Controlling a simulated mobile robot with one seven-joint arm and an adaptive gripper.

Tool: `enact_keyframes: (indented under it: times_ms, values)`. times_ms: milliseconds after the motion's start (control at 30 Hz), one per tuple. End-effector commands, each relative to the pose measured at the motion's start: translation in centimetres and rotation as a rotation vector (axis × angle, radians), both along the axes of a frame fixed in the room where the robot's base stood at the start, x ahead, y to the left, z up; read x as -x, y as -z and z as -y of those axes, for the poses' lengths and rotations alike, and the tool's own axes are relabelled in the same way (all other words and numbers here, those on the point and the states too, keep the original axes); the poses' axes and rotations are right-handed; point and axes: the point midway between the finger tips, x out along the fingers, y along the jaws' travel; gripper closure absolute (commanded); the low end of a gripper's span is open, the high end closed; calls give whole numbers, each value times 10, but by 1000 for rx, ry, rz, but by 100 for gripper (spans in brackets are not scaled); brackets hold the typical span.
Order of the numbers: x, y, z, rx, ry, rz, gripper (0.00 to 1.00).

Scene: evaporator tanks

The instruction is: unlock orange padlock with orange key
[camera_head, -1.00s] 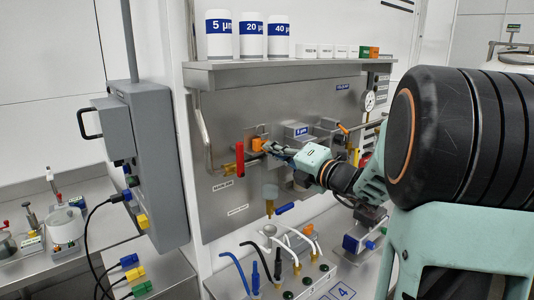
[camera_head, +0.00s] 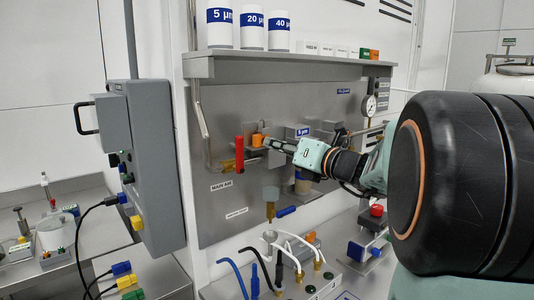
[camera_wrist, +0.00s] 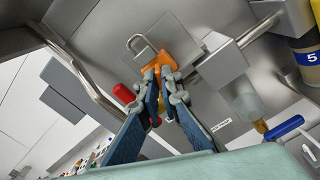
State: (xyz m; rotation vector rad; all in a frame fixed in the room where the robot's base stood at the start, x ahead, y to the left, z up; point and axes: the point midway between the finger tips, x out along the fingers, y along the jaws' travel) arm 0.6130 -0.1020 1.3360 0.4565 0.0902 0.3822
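The orange padlock (camera_head: 257,140) hangs on the steel panel beside a red valve handle (camera_head: 239,153). In the wrist view the padlock (camera_wrist: 160,66) sits just beyond my fingertips, its grey shackle (camera_wrist: 139,43) pointing up and left. I cannot tell whether the shackle is latched. My gripper (camera_head: 268,143) is at the padlock from the right. In the wrist view my gripper (camera_wrist: 164,80) has its fingertips nearly together on a small orange piece, apparently the orange key, mostly hidden by the fingers. Whether the key is inside the padlock is hidden.
A steel shelf (camera_head: 290,67) with white canisters (camera_head: 252,30) runs above the panel. Pipes and a filter block (camera_head: 298,133) lie right of the padlock. A grey cabinet (camera_head: 150,160) stands left.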

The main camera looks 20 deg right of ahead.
Motion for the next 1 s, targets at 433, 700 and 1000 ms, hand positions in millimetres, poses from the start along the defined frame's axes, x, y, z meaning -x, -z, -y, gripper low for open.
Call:
enact_keyframes:
  times_ms: [433, 700, 1000]
  values:
    - [0, 0, 0, 109, 0, 43, 100]
    - [0, 0, 0, 107, 1, 43, 75]
    - [4, 0, 2, 107, 1, 43, 75]
